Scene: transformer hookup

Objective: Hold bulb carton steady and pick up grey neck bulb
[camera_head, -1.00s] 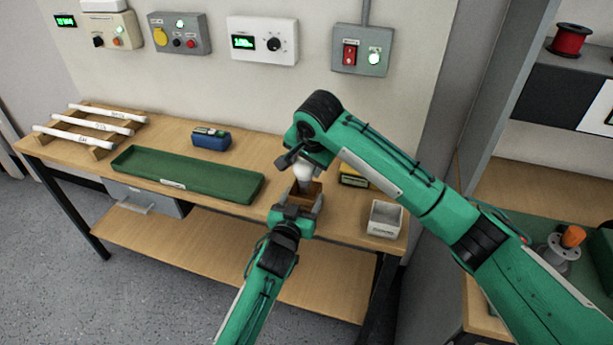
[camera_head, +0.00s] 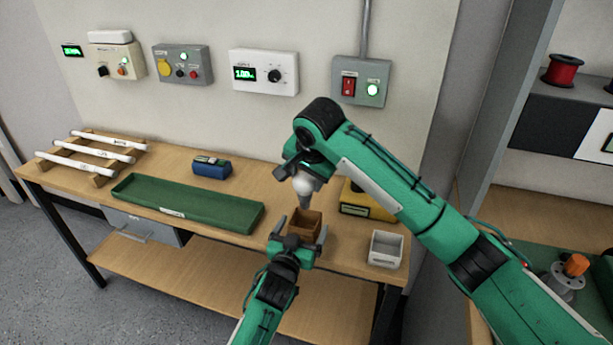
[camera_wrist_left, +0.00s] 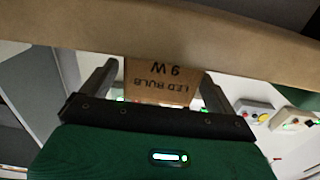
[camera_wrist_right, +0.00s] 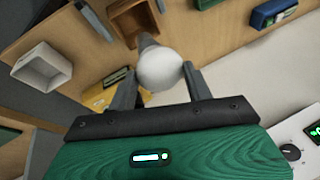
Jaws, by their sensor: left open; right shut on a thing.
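The bulb (camera_head: 303,187) has a white globe and a grey neck pointing down. My right gripper (camera_head: 302,174) is shut on it and holds it above the carton; it also shows in the right wrist view (camera_wrist_right: 160,68). The small open brown bulb carton (camera_head: 305,222) stands on the bench near its front edge. Its printed face, reading LED BULB 9W, shows in the left wrist view (camera_wrist_left: 160,85). My left gripper (camera_head: 299,238) is open, with a finger on either side of the carton. I cannot tell whether the fingers touch it.
A white open box (camera_head: 386,249) stands right of the carton, and a yellow box (camera_head: 366,203) behind. A long green tray (camera_head: 187,204), a blue device (camera_head: 211,168) and a rack of white tubes (camera_head: 93,152) lie to the left. Control boxes hang on the wall.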

